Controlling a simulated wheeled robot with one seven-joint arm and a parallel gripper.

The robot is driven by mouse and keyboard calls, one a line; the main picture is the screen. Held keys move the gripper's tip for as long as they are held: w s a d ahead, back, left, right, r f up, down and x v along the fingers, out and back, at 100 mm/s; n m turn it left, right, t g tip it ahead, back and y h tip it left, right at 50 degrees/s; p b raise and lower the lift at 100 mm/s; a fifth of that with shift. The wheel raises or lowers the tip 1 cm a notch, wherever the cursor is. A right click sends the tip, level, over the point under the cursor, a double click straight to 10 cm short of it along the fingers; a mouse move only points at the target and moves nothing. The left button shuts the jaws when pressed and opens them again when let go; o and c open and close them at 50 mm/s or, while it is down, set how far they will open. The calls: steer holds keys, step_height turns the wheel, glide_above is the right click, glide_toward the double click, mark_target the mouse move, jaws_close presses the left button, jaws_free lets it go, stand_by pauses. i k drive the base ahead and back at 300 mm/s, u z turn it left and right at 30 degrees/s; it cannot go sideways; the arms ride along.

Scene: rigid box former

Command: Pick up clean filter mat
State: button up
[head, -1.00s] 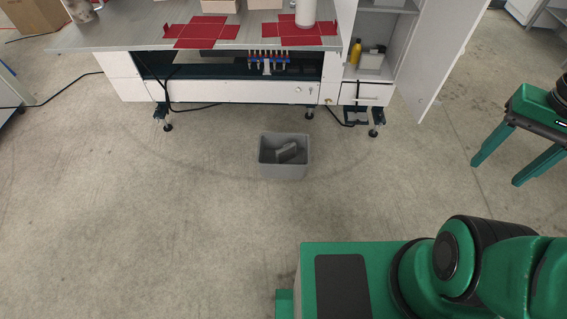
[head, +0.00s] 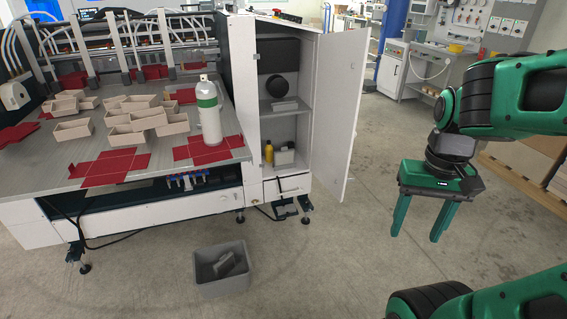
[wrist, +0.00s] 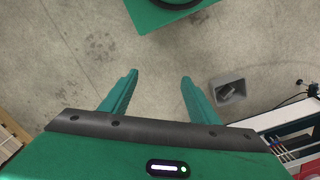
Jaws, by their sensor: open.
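My gripper (head: 419,234) hangs at the right in the head view, fingers pointing down, open and empty over bare floor. In the wrist view its two fingers (wrist: 160,77) stand wide apart with only concrete between them. No thing is plainly a clean filter mat. A flat light-grey piece (head: 284,104) lies on the middle shelf of the open cabinet (head: 237,110); I cannot tell whether it is the mat. A dark grey piece (head: 228,262) lies tilted in the grey bin (head: 222,290) on the floor. My gripper is apart from all of these.
The cabinet door (head: 337,115) stands open, between the shelves and my gripper. The machine table (head: 60,180) holds red blanks, several trays and a white bottle (head: 209,112). Floor around the bin is clear.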

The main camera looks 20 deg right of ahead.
mark_target(286, 156)
steer(key=k, duration=0.65)
steer(key=z, duration=0.5)
steer(key=i, duration=0.85)
steer(key=z, duration=0.45)
steer(key=i, duration=1.2)
steer(key=u, duration=1)
steer(key=i, duration=0.6)
steer(key=u, duration=0.45)
